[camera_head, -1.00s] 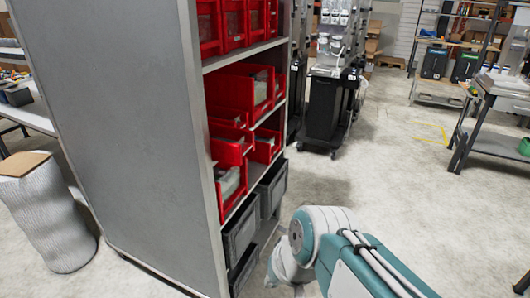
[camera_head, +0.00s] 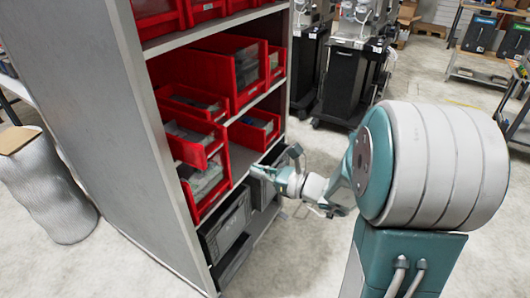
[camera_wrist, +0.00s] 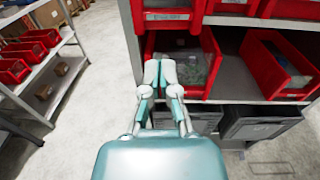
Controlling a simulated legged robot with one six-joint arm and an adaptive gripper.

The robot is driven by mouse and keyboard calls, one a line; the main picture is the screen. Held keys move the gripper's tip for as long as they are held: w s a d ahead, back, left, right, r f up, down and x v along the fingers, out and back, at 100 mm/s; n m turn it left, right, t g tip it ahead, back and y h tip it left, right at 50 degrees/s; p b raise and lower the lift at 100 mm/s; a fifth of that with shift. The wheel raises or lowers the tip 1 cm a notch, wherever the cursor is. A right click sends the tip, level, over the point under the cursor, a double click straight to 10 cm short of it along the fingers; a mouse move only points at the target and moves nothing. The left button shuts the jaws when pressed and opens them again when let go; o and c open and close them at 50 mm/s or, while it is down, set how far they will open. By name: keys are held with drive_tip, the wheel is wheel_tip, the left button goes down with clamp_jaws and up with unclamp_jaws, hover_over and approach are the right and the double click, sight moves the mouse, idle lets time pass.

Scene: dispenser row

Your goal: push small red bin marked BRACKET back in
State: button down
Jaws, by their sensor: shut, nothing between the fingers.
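Small red open-front bins stand on the shelf. One small red bin (camera_head: 196,146) juts out at a tilt above a lower red bin (camera_head: 203,186) in the head view. In the wrist view a red bin front (camera_wrist: 167,24) with a pale label is at the top. Its lettering is too small to read surely, so I cannot tell which bin is marked BRACKET. My gripper (camera_head: 294,155) is in front of the shelf, right of the jutting bin. In the wrist view its fingers (camera_wrist: 160,70) are together and empty, in front of the lower bin (camera_wrist: 190,88).
Another red bin (camera_head: 256,127) stands to the right, with larger red bins (camera_head: 237,72) above. Grey bins (camera_head: 224,228) fill the lower shelf. The grey side panel (camera_head: 95,130) bounds the rack. A black cart (camera_head: 346,80) stands behind. Open floor lies right of the rack.

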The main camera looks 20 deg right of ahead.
drive_tip(key=d+m, duration=0.1)
approach(216, 151)
drive_tip(key=a, duration=0.3)
drive_tip(key=shift+t+h, duration=0.3)
drive_tip(key=shift+t, duration=0.1)
drive_tip(key=w, duration=0.4)
drive_tip(key=shift+a+f, duration=0.1)
drive_tip(key=shift+w, duration=0.3)
drive_tip(key=shift+w+a, duration=0.1)
drive_tip(key=shift+a, duration=0.75)
drive_tip(key=shift+w, duration=0.15)
drive_tip(key=shift+w+d, duration=0.25)
drive_tip(key=shift+w, duration=0.25)
drive_tip(key=shift+w+a, duration=0.25)
drive_tip(key=shift+a, duration=0.2)
drive_tip(key=shift+w+a, duration=0.25)
drive_tip(key=shift+a, duration=0.2)
drive_tip(key=shift+w+a, duration=0.2)
drive_tip(key=shift+w, duration=0.45)
drive_tip(key=shift+x, duration=3.1)
drive_tip(key=shift+v, duration=4.5)
